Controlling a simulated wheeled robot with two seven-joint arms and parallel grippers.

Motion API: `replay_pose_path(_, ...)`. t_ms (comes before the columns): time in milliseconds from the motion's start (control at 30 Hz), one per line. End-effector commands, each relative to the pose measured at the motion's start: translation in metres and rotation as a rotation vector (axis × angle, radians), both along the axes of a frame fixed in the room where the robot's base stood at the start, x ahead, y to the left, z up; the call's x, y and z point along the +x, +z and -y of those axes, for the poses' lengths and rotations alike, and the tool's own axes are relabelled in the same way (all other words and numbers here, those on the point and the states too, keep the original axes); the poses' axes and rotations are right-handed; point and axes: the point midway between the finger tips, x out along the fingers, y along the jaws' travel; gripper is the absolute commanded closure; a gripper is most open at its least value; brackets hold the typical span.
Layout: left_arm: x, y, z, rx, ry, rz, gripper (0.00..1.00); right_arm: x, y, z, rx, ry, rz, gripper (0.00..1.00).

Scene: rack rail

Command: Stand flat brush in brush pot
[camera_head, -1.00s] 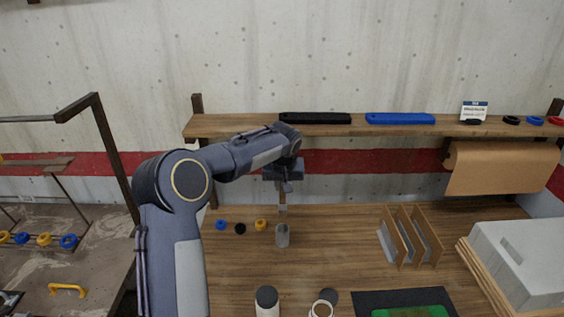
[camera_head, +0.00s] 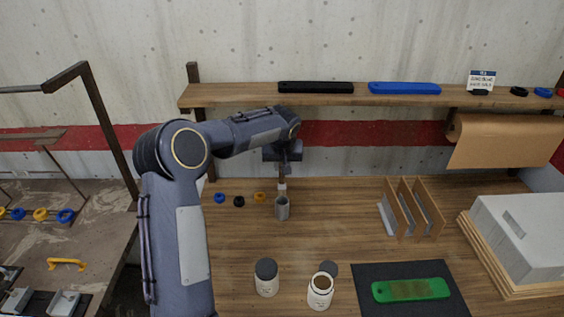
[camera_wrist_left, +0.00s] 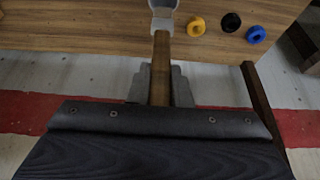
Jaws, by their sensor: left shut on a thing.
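My left gripper (camera_head: 284,166) is shut on the flat brush and holds it upright, head down. The brush's pale lower end (camera_head: 282,187) is right at the mouth of the grey brush pot (camera_head: 282,211); I cannot tell whether its tip is inside the rim. In the left wrist view the brown brush handle (camera_wrist_left: 161,70) runs out from between the fingers (camera_wrist_left: 160,86) towards the grey pot (camera_wrist_left: 163,4). The pot stands upright on the wooden bench. My right gripper is not in view.
Blue, black and yellow rings (camera_head: 239,201) lie left of the pot. A wooden divider rack (camera_head: 408,210) stands to the right. A closed jar (camera_head: 266,278), an open jar (camera_head: 320,292) and a green item (camera_head: 411,290) on a dark mat are nearer. A shelf (camera_head: 230,97) spans behind.

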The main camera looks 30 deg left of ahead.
Motion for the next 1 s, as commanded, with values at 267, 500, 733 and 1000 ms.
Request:
replay_pose_path(267, 0.000, -0.027, 0.000, 0.000, 0.000, 0.000, 1.00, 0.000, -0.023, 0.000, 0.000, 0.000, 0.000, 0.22)
replay_pose_path(500, 0.000, -0.045, 0.000, 0.001, -0.002, 0.000, 1.00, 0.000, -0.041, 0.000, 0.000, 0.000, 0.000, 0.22)
replay_pose_path(733, 0.000, -0.060, 0.000, 0.000, -0.001, 0.000, 1.00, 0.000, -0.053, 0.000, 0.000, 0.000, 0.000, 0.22)
replay_pose_path(1000, 0.000, -0.066, 0.000, 0.000, -0.001, 0.001, 1.00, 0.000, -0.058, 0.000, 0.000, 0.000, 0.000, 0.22)
